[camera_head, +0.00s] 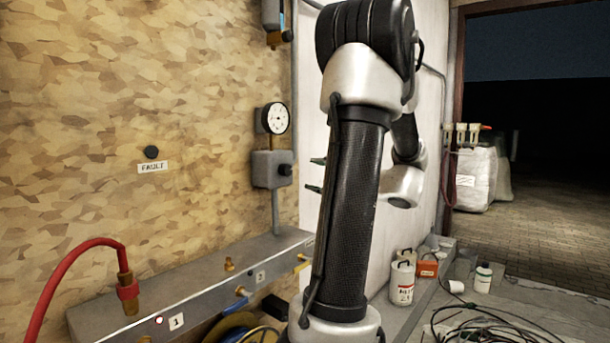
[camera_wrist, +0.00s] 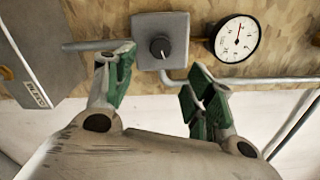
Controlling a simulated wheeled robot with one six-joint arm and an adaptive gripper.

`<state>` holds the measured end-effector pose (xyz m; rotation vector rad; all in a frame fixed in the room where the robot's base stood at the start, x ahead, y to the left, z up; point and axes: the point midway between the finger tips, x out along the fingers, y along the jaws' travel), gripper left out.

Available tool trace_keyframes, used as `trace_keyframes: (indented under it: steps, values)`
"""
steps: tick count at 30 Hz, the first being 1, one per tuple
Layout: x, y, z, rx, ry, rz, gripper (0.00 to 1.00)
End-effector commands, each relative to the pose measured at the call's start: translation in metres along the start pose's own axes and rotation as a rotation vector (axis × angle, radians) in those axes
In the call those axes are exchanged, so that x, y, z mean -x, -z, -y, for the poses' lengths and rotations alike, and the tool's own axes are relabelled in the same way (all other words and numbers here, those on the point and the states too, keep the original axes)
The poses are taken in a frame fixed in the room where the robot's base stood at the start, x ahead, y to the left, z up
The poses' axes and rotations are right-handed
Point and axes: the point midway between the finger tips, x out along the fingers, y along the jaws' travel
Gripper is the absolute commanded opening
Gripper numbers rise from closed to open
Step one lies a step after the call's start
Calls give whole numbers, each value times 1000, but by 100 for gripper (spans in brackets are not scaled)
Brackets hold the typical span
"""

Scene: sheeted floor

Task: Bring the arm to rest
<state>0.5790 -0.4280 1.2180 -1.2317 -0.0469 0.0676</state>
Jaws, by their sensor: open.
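My gripper (camera_wrist: 160,78) is open in the wrist view, its two green-padded fingers spread apart with nothing between them. My arm (camera_head: 352,200) stands upright through the middle of the head view and bends at the top. In the wrist view, a grey box with a black knob (camera_wrist: 161,47) appears beyond the gap between the fingers. I cannot tell the distance exactly, but no contact shows.
A pressure gauge (camera_head: 276,118) is on the chipboard wall above the knob box (camera_head: 271,170). Below runs a grey manifold (camera_head: 195,285) with a red hose (camera_head: 72,263). Containers (camera_head: 402,282) and loose black cables (camera_head: 480,325) lie right. A dark doorway (camera_head: 540,120) opens at far right.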

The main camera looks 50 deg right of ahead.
Motion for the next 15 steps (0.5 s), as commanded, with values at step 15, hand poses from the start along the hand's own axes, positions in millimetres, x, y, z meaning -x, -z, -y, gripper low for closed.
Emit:
trace_keyframes:
  steps: [15]
  values:
    - [14, 0, 0, 0, -1, 1, 54]
